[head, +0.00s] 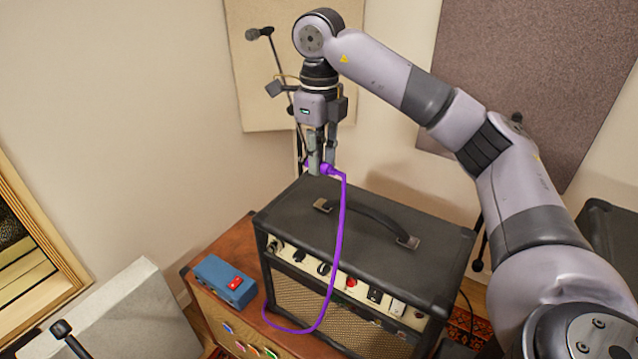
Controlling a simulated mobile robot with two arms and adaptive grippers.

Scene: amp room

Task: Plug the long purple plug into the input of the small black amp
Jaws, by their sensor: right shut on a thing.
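The small black amp (390,207) stands on a wooden cabinet, with a handle on top and a control panel of knobs and switches along its front. My right gripper (321,168) is above the amp's back left top edge, pointing down. It is shut on the purple plug (328,170), which lies roughly sideways between the fingertips. The purple cable (340,235) hangs from the plug over the amp's top and front and loops down to the cabinet. The input socket is too small to tell for certain. My left gripper is not in view.
A blue pedal box (222,280) with a red part sits on the wooden cabinet (205,312) left of the amp. A microphone on a stand (259,34) is behind my right gripper. A pale grey block (130,318) is at the lower left. A dark case (610,235) is at the right.

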